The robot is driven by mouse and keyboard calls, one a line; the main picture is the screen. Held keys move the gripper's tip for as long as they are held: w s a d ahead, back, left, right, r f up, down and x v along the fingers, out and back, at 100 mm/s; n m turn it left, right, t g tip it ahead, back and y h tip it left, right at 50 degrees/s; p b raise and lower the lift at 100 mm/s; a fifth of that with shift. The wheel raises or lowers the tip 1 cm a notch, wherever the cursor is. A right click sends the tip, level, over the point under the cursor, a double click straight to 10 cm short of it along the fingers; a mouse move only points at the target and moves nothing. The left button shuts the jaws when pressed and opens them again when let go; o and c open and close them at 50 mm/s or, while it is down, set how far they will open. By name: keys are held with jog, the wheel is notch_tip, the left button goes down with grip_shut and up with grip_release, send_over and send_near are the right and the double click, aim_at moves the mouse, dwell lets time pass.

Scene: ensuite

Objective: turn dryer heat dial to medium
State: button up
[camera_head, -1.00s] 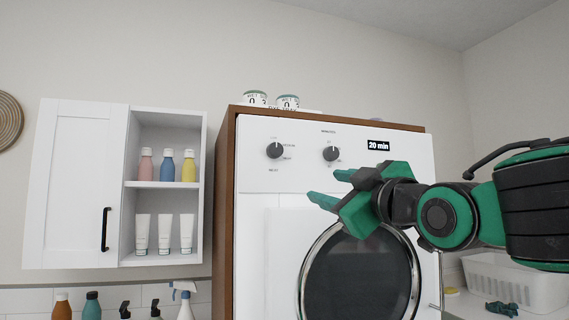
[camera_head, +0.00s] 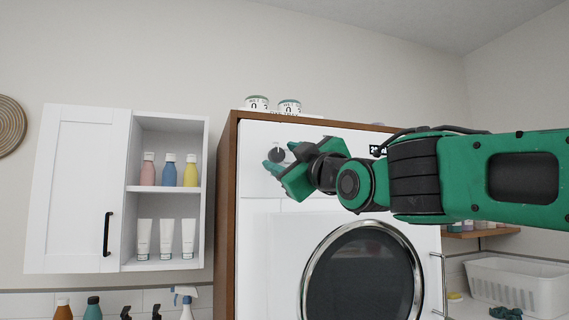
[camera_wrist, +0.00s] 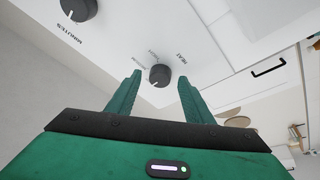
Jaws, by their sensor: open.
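The dryer (camera_head: 262,215) is a white front in a brown wooden surround. Its heat dial (camera_head: 276,155) is a dark round knob at the panel's upper left, partly covered by my gripper. In the wrist view, the heat dial (camera_wrist: 160,74) sits between the fingers, beside the word HEAT; the small setting labels are too blurred to read surely. My gripper (camera_head: 279,158) is open, its fingertips (camera_wrist: 160,77) on either side of the dial. I cannot tell whether they touch it.
The minutes dial (camera_wrist: 78,8) lies to the left in the wrist view; my arm hides it in the head view. Two labelled jars (camera_head: 289,107) stand on top of the dryer. A white cabinet (camera_head: 85,190) with bottles is at left, a white basket (camera_head: 515,285) at lower right.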

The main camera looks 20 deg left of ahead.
jog(key=shift+w+a+r, duration=0.15)
jog(key=shift+w+a, duration=0.15)
jog(key=c, duration=1)
jog(key=shift+c, duration=0.2)
jog(key=shift+m, duration=0.4)
jog(key=m+t+h, duration=0.1)
jog(key=m, duration=0.1)
jog(key=m+t+h, duration=0.1)
jog(key=m, duration=0.2)
jog(key=m+t, duration=0.1)
jog(key=m, duration=0.1)
jog(key=shift+s+a+m+h, duration=0.1)
jog(key=shift+a+m+h, duration=0.1)
jog(key=shift+m+h, duration=0.2)
jog(key=m+h, duration=0.1)
jog(key=m, duration=0.3)
jog(key=m+t+h, duration=0.1)
jog(key=m+h, duration=0.1)
jog(key=m, duration=0.1)
jog(key=shift+s+m, duration=0.1)
jog(key=shift+m, duration=0.3)
jog(key=shift+h, duration=0.3)
jog(key=shift+r+m, duration=0.1)
jog(key=shift+m, duration=0.2)
